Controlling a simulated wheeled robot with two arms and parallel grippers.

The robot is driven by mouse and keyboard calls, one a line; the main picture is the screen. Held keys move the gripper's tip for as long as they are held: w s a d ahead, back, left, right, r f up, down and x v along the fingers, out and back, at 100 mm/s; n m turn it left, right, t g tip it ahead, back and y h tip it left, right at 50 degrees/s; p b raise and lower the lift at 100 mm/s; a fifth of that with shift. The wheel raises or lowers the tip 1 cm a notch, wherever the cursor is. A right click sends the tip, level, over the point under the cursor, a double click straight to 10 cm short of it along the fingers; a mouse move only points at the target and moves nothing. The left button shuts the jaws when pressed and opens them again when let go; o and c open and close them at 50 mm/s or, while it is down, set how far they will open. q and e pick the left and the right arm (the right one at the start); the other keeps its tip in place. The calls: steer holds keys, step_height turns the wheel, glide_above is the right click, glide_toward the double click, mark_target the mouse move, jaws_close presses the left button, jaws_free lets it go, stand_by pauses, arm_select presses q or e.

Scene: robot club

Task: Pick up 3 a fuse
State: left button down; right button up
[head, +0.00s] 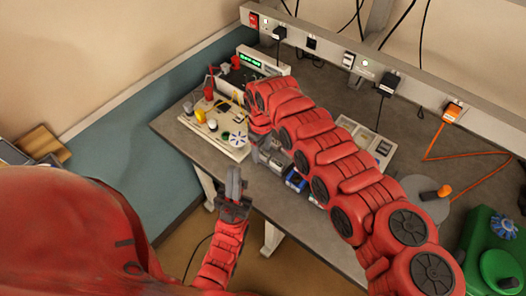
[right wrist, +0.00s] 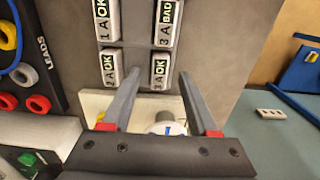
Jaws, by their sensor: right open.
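In the right wrist view several small white blocks with OK or BAD labels, apparently the fuses, sit on a grey surface. One at the top right reads 3 A BAD (right wrist: 166,22), and one at the top left reads 1 A OK (right wrist: 106,20). Below are two OK blocks, one on the left (right wrist: 112,68) and one on the right (right wrist: 159,70); their numbers are hard to read. My right gripper (right wrist: 160,75) is open and empty, its fingertips near the lower two blocks. My left gripper (head: 234,180) hangs before the bench; its finger gap is unclear.
A cream board (head: 195,132) with knobs and a dial lies at the bench's left, beside a meter with a green display (head: 250,60). In the right wrist view, a dark leads rack (right wrist: 38,60) stands left. My right arm hides the bench's middle.

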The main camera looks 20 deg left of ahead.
steer(key=shift+f, duration=0.25)
steer(key=shift+w, duration=0.1)
jaws_close()
steer(key=shift+r, duration=0.25)
